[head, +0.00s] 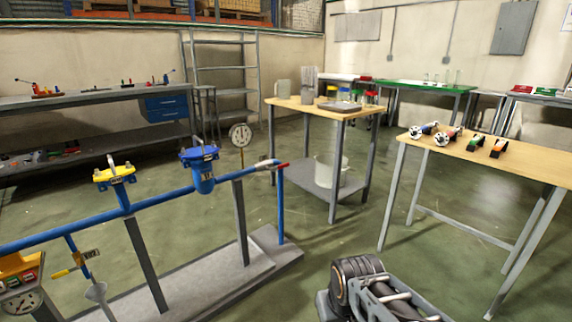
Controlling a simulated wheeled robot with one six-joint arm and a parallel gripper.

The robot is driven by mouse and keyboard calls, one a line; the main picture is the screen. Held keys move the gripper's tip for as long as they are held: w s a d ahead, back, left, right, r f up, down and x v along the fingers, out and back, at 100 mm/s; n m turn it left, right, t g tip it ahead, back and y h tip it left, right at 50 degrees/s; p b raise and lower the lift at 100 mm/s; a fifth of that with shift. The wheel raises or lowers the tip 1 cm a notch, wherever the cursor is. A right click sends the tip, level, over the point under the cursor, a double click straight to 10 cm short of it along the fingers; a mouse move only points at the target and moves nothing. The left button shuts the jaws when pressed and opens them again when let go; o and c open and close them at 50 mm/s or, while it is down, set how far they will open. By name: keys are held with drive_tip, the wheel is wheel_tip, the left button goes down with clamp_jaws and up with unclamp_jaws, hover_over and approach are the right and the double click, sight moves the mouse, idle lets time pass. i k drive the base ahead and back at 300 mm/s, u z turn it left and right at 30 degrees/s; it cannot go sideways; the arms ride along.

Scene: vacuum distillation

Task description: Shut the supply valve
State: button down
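A blue pipe (68,230) runs on grey posts across the left. It carries a yellow-topped fitting (115,175), a blue-topped fitting (201,162) and, at its right end, a small valve with a red-tipped handle (278,166). A small yellow handle (62,273) sits on a lower branch at the left. The tags are too small to read, so I cannot tell which one is the supply valve or whether it is open. My gripper is not in view; part of my arm shows at the bottom, apart from the pipe.
A round gauge (240,136) stands behind the pipe. A grey base slab (265,262) carries the posts. A wooden-topped table (300,104) stands in the middle and another table (540,164) at the right. Green floor (330,245) between them is clear.

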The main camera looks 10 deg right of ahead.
sight(282, 166)
drive_tip(key=z, duration=0.8)
drive_tip(key=i, duration=1.05)
drive_tip(key=u, duration=0.85)
drive_tip(key=i, duration=0.9)
drive_tip(key=u, duration=0.75)
